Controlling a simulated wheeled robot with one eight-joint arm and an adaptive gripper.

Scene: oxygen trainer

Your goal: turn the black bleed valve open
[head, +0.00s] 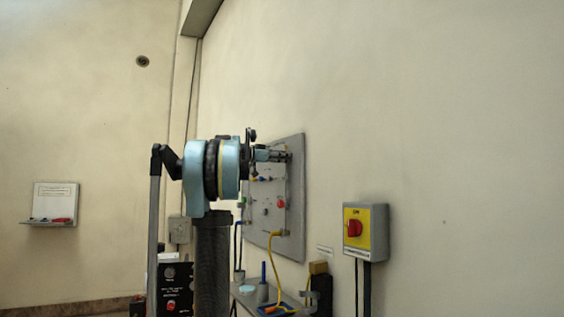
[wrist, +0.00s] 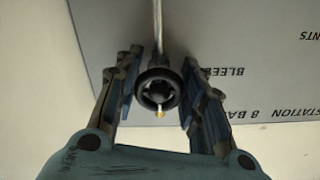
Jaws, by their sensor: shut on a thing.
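The black bleed valve (wrist: 158,74) is a round, spoked knob with a small brass-coloured tip at its centre. It sits between the two fingers of my gripper (wrist: 161,85) in the wrist view, and the gripper is shut on it. A metal pipe runs up behind the knob. In the head view my gripper (head: 278,155) reaches the upper part of the grey panel (head: 292,225) on the wall. There my gripper and arm hide the valve.
The panel carries printed words, partly covered, and a red knob (head: 281,203). A yellow hose (head: 275,262) hangs below it over a small bench. A yellow box with a red switch (head: 355,228) is on the wall to the right. A shelf (head: 54,222) hangs at far left.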

